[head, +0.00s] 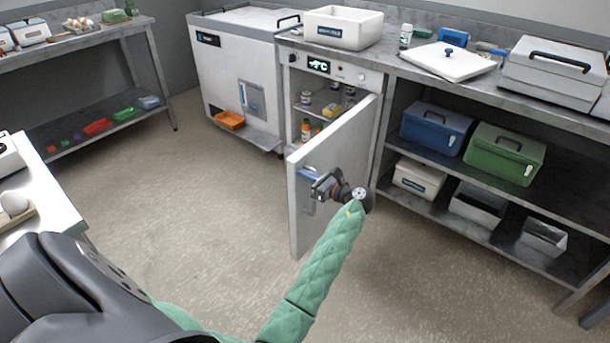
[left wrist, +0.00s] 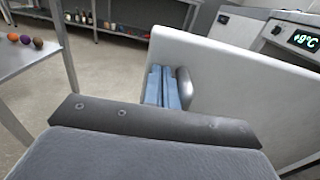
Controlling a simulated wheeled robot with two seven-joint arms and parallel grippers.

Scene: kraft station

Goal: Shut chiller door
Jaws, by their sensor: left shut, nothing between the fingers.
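The chiller (head: 345,70) stands at the back with its white door (head: 350,150) swung well open toward me. Its display (left wrist: 303,39) shows green digits. Bottles (head: 306,130) are visible inside. My left gripper (head: 312,176) is on the outer side of the door, near its free edge. In the left wrist view, its blue fingers (left wrist: 163,88) are together and empty, close to the door face (left wrist: 225,85). A rounded grey part, maybe the door handle (left wrist: 184,88), is beside them. I cannot tell whether they touch. My right gripper is not in view.
Blue (head: 436,128) and green boxes (head: 504,153) sit below. A white chest (head: 235,65) stands to the left. The floor before the door is clear.

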